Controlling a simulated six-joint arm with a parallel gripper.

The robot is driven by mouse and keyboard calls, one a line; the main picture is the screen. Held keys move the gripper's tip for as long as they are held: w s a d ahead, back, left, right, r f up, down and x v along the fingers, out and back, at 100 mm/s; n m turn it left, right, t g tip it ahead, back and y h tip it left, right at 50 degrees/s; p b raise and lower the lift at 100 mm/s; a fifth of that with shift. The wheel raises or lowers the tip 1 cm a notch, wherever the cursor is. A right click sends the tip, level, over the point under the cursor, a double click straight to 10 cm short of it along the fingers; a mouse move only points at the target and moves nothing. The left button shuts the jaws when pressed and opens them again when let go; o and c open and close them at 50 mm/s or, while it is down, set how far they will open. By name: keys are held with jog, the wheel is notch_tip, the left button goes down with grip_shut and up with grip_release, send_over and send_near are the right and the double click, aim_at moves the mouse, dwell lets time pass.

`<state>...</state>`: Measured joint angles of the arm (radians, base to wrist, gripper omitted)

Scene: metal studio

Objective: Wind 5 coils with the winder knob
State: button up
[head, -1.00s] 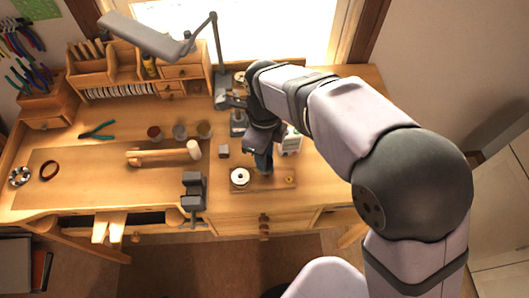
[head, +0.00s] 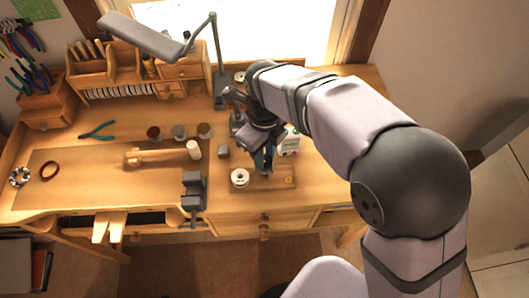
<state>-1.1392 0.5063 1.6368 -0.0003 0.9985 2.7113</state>
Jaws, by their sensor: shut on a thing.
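The winder is a small wooden board (head: 279,185) on the right part of the bench. A white spool (head: 239,178) with a dark centre sits at its left end, and a small brass-coloured piece (head: 288,180) sits at its right. My gripper (head: 263,168) points down over the middle of the board, just right of the spool. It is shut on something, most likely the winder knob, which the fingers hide. I cannot make out the wire or any coils at this size.
A white box-like device (head: 290,142) stands just behind my gripper. A small grey block (head: 223,151) and a grey vise (head: 193,190) are to the left. A mallet (head: 165,155), several small jars (head: 179,132) and pliers (head: 97,131) lie further left. A lamp (head: 150,38) hangs over the back.

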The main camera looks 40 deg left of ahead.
aim_at(266, 158)
jog(key=o, duration=1)
jog(key=shift+o, duration=0.2)
jog(key=shift+r+b, duration=1.25)
jog(key=shift+r, duration=2.45)
jog(key=shift+w+d, duration=0.1)
jog(key=w+d+f+n, duration=0.3)
jog(key=w+d+n, duration=0.15)
jog(key=d, duration=0.65)
jog(key=w+d+f+n, duration=0.2)
jog(key=w+d+n, duration=0.3)
jog(key=d, duration=0.6)
jog(key=s+d+f+n, duration=0.3)
jog(key=d+n, duration=0.1)
jog(key=d, duration=0.5)
jog(key=s+d+f+n, duration=0.3)
jog(key=d+n, duration=0.1)
jog(key=d, duration=0.5)
jog(key=shift+s+d+f, duration=0.15)
jog(key=shift+s+d, duration=0.05)
jog(key=shift+d, duration=0.15)
